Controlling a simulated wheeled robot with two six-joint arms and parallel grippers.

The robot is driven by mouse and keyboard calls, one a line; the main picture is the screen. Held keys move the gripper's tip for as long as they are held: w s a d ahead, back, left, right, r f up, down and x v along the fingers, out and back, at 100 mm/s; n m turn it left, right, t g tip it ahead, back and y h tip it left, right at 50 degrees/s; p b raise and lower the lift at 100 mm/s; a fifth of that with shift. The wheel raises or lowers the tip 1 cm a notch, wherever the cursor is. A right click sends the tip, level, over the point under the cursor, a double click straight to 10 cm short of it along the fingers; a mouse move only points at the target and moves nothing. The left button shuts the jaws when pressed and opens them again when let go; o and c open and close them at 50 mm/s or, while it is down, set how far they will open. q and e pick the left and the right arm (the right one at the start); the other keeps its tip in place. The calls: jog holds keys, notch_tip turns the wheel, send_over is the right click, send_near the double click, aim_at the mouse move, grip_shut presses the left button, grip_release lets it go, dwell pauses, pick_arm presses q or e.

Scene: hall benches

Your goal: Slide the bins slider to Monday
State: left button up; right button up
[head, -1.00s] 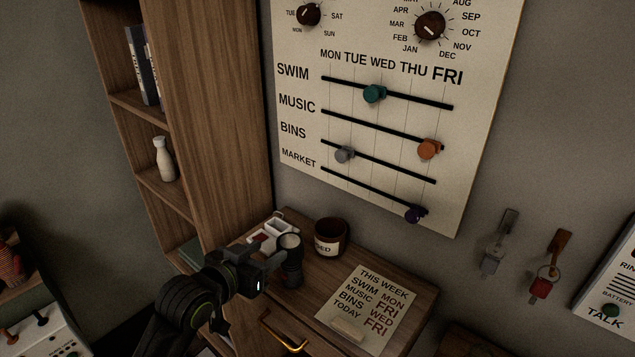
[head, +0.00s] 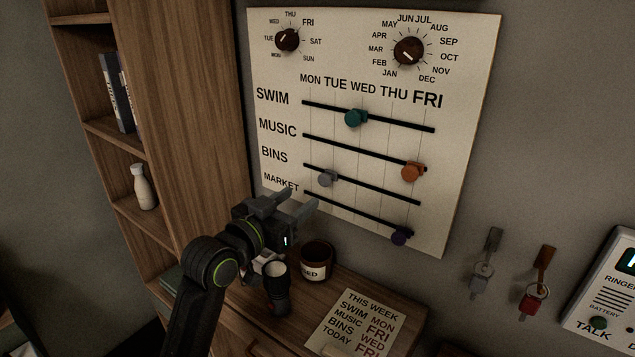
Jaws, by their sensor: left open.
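The bins slider is a grey knob (head: 327,178) on the third black slot of the cream wall board (head: 460,120). It sits near the slot's left end, about at the Tuesday line, right of the Monday end. My left gripper (head: 302,198) is open and empty, below and left of the grey knob. Its fingers point up and right toward the board, in front of the left end of the market slot. I cannot tell whether they touch the board. My right gripper is not in view.
The other knobs are teal (head: 355,118), orange (head: 412,172) and purple (head: 399,237). Below the board, a brown jar (head: 317,262), a dark torch (head: 277,290) and a paper note (head: 355,325) are on a wooden cabinet. Keys (head: 482,275) hang at right.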

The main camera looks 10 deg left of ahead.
aim_at(323, 181)
pick_arm(q)
jog(key=p+x, duration=0.1)
jog(key=x, duration=0.6)
jog(key=shift+w+d, duration=0.1)
jog(key=shift+w, duration=0.25)
grip_shut()
